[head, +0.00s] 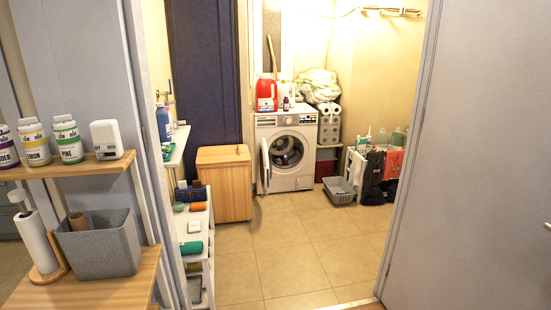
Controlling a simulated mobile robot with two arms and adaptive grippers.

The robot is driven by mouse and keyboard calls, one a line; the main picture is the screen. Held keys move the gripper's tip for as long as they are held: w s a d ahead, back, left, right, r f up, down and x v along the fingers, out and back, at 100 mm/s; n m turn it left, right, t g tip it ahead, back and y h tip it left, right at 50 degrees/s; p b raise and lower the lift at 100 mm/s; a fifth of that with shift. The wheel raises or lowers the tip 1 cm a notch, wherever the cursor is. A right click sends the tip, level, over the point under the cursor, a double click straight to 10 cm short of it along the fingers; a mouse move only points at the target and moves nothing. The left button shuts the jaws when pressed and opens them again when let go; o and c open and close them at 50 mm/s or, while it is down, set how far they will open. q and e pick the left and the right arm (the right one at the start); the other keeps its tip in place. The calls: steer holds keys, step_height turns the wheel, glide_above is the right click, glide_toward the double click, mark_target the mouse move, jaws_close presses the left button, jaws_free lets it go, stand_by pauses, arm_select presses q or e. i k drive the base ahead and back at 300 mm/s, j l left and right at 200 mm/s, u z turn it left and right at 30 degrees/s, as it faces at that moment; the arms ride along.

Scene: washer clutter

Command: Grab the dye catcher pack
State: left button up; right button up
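I cannot make out a dye catcher pack for certain; labels on the far items are too small to read. A washing machine (286,150) stands in the far room with its round door open. A red jug (266,94) and small bottles (286,103) stand on top of it. A white shelf unit (208,235) inside the doorway at left holds several small items, among them a dark blue box (190,193), a green roll (191,248) and a white item (194,227). Neither of my grippers is in view.
A near wooden shelf (110,290) at left holds a grey bin (115,255) and a paper roll (38,243); bottles stand above. A grey door (470,160) is at right. A wooden cabinet (224,185) and grey basket (339,190) flank the washer. The tiled floor (290,245) between is clear.

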mark_target(195, 226)
steer(key=i+u, duration=0.2)
steer(key=i, duration=0.3)
steer(key=i+l+u, duration=0.25)
steer(key=i, duration=0.25)
steer(key=i+l+u, duration=0.2)
steer(key=i, duration=0.3)
steer(key=i+l+u, duration=0.15)
steer(key=u, duration=0.25)
steer(key=i+l+u, duration=0.55)
steer(key=u, duration=0.3)
steer(key=i+l+u, duration=0.1)
steer(key=l+u, duration=0.3)
steer(key=i+l+u, duration=0.1)
steer(key=l+u, duration=0.3)
